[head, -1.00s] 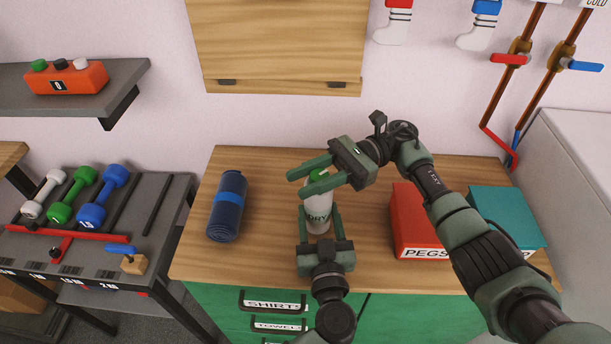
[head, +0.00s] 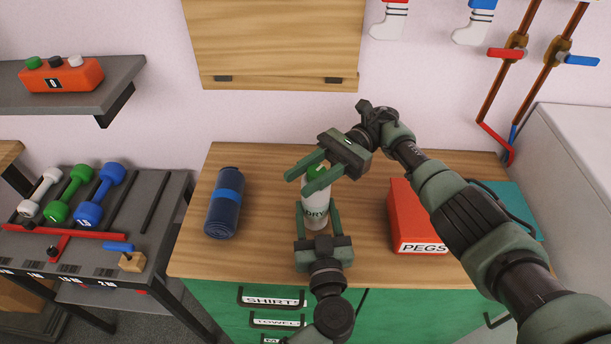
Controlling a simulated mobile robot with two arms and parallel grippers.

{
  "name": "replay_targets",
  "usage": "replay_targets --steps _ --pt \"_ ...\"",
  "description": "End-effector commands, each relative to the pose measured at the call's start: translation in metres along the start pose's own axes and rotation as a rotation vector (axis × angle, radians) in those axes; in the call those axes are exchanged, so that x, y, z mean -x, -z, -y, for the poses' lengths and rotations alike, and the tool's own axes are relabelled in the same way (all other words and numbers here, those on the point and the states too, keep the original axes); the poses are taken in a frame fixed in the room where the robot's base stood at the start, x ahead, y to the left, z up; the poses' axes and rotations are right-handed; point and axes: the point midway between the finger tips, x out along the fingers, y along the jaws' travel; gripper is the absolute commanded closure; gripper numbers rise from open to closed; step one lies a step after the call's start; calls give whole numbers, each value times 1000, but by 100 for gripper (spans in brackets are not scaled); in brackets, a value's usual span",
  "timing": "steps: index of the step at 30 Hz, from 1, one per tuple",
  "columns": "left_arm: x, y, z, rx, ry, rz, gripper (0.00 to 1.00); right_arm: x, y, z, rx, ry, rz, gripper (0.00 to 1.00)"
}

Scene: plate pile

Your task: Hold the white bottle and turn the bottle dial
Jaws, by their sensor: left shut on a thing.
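The white bottle (head: 316,208) stands upright on the wooden counter, with dark lettering that reads partly "DRY". Its green dial (head: 317,172) is on top. My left gripper (head: 314,210) is shut on the bottle's body from the front, one finger on each side. My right gripper (head: 306,179) comes in from the upper right at the dial's height. Its two fingers are spread apart, one behind and one in front of the dial, and partly hide it. I cannot tell whether they touch it.
A dark blue rolled item (head: 225,203) lies on the wooden counter (head: 270,170) to the left. A red box marked "PEGS" (head: 408,215) and a teal box (head: 512,200) stand to the right, partly behind my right arm. Dumbbells (head: 70,194) sit on a rack at far left.

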Motion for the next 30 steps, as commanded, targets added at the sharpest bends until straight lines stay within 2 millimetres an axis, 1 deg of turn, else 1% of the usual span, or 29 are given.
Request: replay_targets --steps 1,2,3,11,14,17,20,24,30 --pt "0 0 -2 -2 -4 -1 100 0 2 0 -4 1 -2 55" --pt "0 1 -2 -1 -4 -1 100 0 1 0 -3 1 -2 47" --pt "0 1 -2 -1 -4 -1 100 0 1 0 -3 1 -2 44" --pt "0 0 -1 0 -1 -1 100 0 0 0 -1 1 -1 44" --pt "0 0 0 0 -1 -1 100 1 -4 0 0 2 -1 44" --pt "0 0 0 0 0 -1 100 1 -14 0 3 1 -1 44" --pt "0 0 0 0 0 -1 100 1 -31 0 4 1 -2 44" --pt "0 0 0 0 0 -1 100 0 -61 0 4 0 -2 44" --pt "0 0 0 0 1 -1 100 0 -90 0 1 1 -2 44"
